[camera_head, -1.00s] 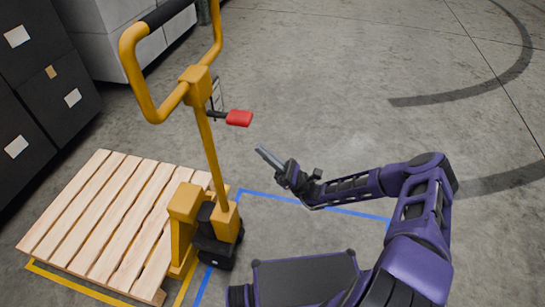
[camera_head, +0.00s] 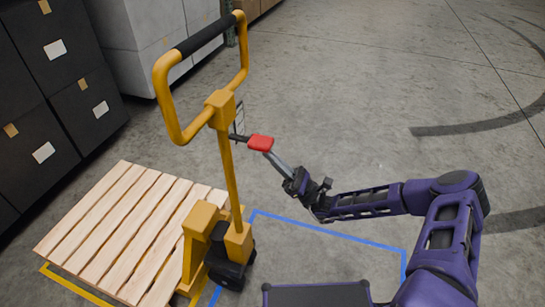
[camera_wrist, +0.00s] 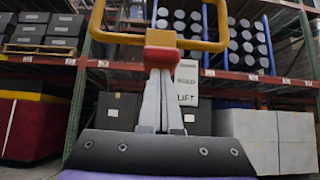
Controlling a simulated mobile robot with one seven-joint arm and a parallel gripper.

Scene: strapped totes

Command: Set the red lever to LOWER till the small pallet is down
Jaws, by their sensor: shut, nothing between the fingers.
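The red lever (camera_head: 261,143) sticks out to the right from the yellow pallet jack's column (camera_head: 228,165) in the head view. In the wrist view the red lever (camera_wrist: 161,57) lies right at the fingertips. My gripper (camera_head: 271,154) is shut and empty, its tips at the underside of the lever; it looks to be touching. In the wrist view my gripper (camera_wrist: 160,75) points up at the lever. A sign (camera_wrist: 187,95) behind it reads LIFT; its upper word is partly hidden. The small wooden pallet (camera_head: 125,235) sits at the jack's foot; its height off the floor is hard to tell.
The jack's looped handle (camera_head: 165,95) rises above the lever on the left. Dark boxes (camera_head: 60,80) and grey boxes (camera_head: 155,40) stand behind. Blue tape (camera_head: 330,231) marks the floor by the jack. The floor to the right is clear.

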